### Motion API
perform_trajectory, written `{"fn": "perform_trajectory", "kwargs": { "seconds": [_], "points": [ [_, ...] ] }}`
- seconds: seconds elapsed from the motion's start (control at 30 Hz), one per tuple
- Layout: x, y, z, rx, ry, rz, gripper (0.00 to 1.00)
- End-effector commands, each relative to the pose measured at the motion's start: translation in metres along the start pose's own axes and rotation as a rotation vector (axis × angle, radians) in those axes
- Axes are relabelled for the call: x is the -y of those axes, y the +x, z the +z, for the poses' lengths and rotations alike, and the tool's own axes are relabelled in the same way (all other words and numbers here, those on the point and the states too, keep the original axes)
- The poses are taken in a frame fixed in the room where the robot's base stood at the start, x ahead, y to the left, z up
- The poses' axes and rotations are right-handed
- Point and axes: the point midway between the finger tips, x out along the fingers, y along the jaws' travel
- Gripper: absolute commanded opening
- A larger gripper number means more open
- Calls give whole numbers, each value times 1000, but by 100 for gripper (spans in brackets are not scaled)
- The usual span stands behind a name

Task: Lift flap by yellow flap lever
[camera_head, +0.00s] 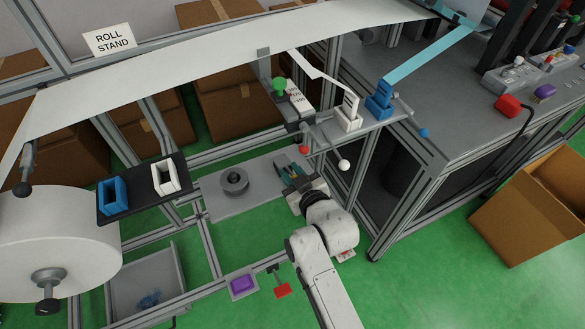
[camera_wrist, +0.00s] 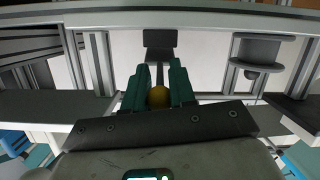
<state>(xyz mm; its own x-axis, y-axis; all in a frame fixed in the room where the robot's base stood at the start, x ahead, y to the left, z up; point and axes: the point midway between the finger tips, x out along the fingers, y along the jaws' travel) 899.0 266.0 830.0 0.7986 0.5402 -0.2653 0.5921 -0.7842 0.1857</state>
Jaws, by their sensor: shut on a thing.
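In the wrist view the round yellow end of the flap lever (camera_wrist: 158,96) sits between the two green fingers of my gripper (camera_wrist: 159,88). The fingers are shut on it from both sides. A dark grey bar runs from the lever to a small dark plate (camera_wrist: 160,40) beyond the fingertips. In the head view my gripper (camera_head: 290,172) is low at the middle of the frame, beside a grey plate (camera_head: 222,199). The lever is mostly hidden there by the fingers. I cannot make out the flap itself clearly.
A dark round spool (camera_head: 234,182) stands on the grey plate left of my gripper. A purple button (camera_head: 242,284) and red pedal (camera_head: 282,290) are below.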

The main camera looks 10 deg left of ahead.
Motion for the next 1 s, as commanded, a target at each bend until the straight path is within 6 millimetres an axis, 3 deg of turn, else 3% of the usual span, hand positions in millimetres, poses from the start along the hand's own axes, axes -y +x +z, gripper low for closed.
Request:
{"fn": "perform_trajectory", "kwargs": {
  "seconds": [0.03, 0.3, 1.0],
  "points": [
    [-3, 1, -13, -18, -3, 4, 0],
    [-7, 6, -31, -24, -4, 6, 0],
    [-9, 11, -40, -24, -3, 7, 0]
  ]
}}
